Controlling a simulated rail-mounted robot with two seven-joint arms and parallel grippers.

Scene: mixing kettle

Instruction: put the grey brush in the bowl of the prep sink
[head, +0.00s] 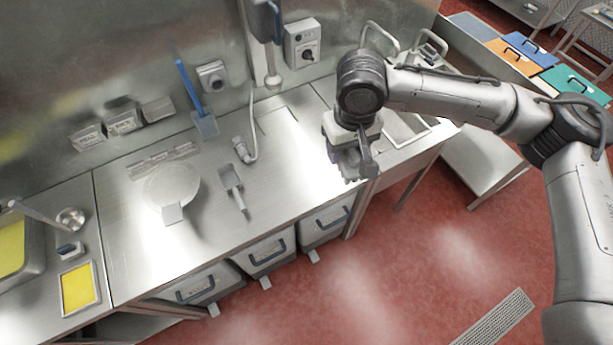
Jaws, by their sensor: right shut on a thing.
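My right gripper (350,160) is shut on a small grey thing (352,172) that looks like the grey brush. The gripper and wrist cover much of it, so its full shape is hidden. They show over the right end of the steel counter, near its front edge. I cannot tell the height of the held thing above the counter. My left gripper is not in view.
A grey scoop-like tool (231,183), a round pale disc (172,187) and a bent pipe (252,135) are on the counter. A blue-handled scraper (192,90) leans at the back wall. Curved taps (380,38) rise behind the sink.

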